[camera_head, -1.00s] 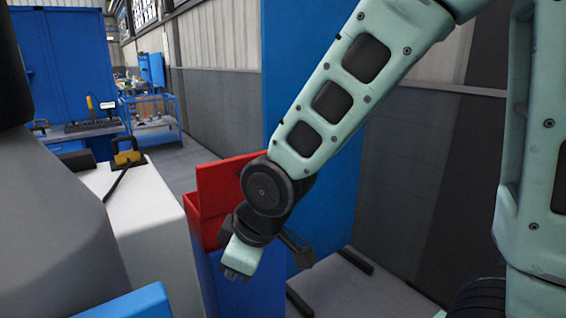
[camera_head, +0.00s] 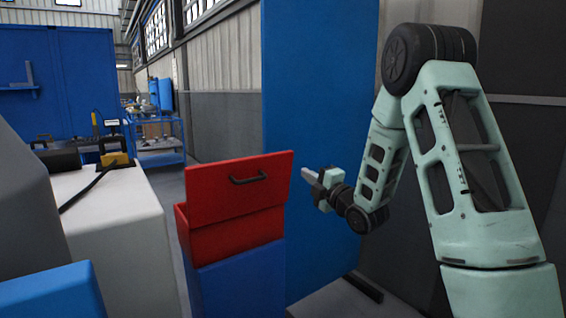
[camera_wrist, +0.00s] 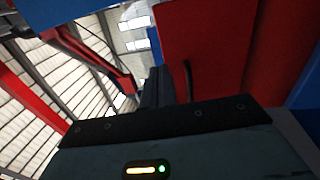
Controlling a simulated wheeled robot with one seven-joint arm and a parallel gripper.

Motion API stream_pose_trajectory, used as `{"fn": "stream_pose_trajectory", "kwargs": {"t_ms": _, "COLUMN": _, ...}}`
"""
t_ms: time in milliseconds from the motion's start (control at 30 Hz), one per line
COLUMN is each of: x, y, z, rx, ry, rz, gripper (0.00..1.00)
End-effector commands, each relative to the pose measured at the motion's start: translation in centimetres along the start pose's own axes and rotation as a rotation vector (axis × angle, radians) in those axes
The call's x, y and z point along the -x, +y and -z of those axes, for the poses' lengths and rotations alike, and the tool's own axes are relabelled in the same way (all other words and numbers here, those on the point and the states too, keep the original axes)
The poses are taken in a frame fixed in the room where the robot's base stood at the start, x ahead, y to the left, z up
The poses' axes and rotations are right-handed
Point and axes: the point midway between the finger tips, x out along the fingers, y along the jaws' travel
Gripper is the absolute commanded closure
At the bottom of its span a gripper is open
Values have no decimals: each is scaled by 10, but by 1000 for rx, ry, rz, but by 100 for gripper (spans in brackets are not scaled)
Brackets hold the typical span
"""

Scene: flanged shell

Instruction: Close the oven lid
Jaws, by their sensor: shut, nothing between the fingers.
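The oven is a red box on a blue base, and its red lid (camera_head: 225,190) stands raised in the head view. A black handle (camera_head: 248,179) is on the lid's face. The red front of the box (camera_head: 238,236) shows below the lid. My gripper (camera_head: 307,173) is shut and empty, just right of the lid's right edge; I cannot tell whether it touches. In the wrist view, the dark fingers (camera_wrist: 157,88) point up past a large red panel (camera_wrist: 215,45), which looks like the lid, with a dark bar, likely the handle (camera_wrist: 188,80), beside them.
A white machine body (camera_head: 105,225) with a yellow and black device (camera_head: 114,153) stands to the left. A tall blue panel (camera_head: 322,90) stands behind the oven. A blue cart (camera_head: 160,145) is farther back. The floor right of the oven looks partly clear.

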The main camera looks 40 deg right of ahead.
Motion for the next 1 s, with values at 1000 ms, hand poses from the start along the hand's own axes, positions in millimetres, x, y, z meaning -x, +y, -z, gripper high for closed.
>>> {"fn": "stream_pose_trajectory", "kwargs": {"t_ms": 1000, "x": -127, "y": 0, "z": 1, "rx": -4, "ry": 0, "rz": 3, "gripper": 100}}
